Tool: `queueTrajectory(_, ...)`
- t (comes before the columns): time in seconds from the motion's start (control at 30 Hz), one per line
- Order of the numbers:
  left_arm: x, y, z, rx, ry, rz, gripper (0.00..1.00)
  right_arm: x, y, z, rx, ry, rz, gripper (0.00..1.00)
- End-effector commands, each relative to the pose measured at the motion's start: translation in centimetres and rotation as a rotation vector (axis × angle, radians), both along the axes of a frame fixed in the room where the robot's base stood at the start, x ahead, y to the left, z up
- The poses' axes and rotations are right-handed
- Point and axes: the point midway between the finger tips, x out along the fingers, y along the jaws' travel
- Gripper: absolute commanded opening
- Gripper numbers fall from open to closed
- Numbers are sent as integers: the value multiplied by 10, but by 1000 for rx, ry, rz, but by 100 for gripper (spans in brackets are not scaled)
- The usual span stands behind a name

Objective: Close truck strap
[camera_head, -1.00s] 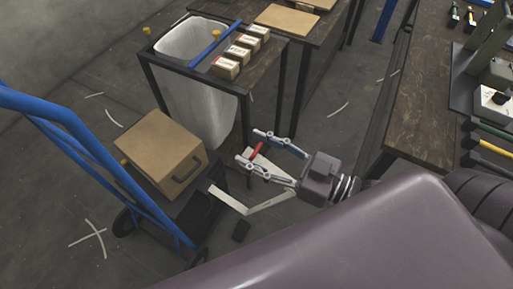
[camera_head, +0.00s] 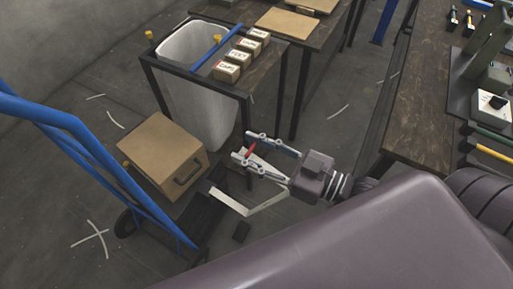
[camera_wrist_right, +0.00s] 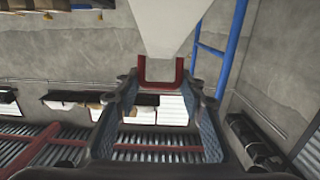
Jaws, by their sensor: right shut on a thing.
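The blue hand truck (camera_head: 95,158) stands at the left with a brown box (camera_head: 160,148) on its base plate. A pale strap (camera_head: 265,203) comes from beside the truck's base, bends, and runs up to my right gripper (camera_head: 242,146). Its red end piece (camera_head: 251,149) lies between the fingers of my right gripper, which is shut on it, off the floor right of the box. In the right wrist view the strap (camera_wrist_right: 170,25) hangs from the top and the red end piece (camera_wrist_right: 179,72) is between the blue-padded fingers. My left gripper is out of view.
A dark table (camera_head: 265,68) with several small labelled boxes and a white bin (camera_head: 200,95) stands behind the gripper. Another table (camera_head: 425,110) with tools is at the right. The floor between the tables is clear.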

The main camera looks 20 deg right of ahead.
Motion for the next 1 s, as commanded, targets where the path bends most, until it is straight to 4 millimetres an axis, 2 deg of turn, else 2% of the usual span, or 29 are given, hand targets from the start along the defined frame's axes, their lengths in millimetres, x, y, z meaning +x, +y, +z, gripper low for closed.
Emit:
queueTrajectory(0.03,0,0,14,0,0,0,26,5,5,12,-2,11,1,0)
queueTrajectory(0.1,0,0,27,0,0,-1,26,14,11,19,-17,28,0,0)
queueTrajectory(0.5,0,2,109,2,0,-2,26,82,66,46,-135,181,3,0)
queueTrajectory(0.7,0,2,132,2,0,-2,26,119,96,47,-200,264,5,0)
queueTrajectory(1.0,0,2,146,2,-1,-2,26,170,136,43,-212,276,5,0)
